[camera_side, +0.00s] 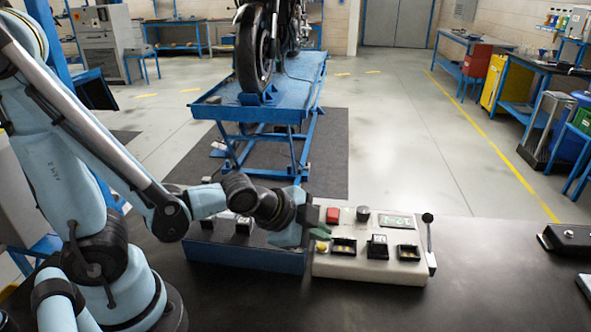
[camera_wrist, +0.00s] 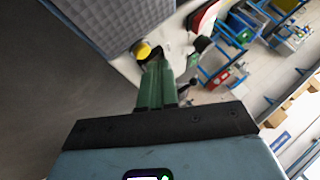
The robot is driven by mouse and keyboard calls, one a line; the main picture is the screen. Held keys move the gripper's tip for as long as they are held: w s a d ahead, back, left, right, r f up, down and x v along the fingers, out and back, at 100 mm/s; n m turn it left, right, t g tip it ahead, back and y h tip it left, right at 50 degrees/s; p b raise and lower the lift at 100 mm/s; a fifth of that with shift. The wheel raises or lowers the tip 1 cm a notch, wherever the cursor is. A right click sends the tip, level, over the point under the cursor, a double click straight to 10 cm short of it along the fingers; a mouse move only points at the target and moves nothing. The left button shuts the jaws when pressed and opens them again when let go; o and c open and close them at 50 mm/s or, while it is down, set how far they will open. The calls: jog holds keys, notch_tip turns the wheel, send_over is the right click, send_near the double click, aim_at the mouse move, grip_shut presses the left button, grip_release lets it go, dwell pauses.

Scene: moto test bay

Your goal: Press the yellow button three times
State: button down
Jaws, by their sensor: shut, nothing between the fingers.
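The yellow button (camera_side: 321,247) is on the front left corner of a cream control box (camera_side: 365,271) on the dark bench. It also shows in the wrist view (camera_wrist: 142,49), just beyond and left of my fingertips. My gripper (camera_side: 318,233) is shut and empty, with its green fingers pointing at the button from above left in the side view. In the wrist view the closed green fingers (camera_wrist: 156,66) end very close to the button. I cannot tell whether they touch it or whether it is pressed down.
A blue box (camera_side: 245,258) adjoins at left. A black device (camera_side: 570,238) lies far right; bench between is clear.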

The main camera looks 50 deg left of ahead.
jog(key=shift+r, duration=0.2)
jog(key=shift+r, duration=2.45)
jog(key=shift+r, duration=0.1)
dwell(0.9)
jog(key=shift+r, duration=1.8)
jog(key=shift+f, duration=4.4)
jog(key=shift+f, duration=0.15)
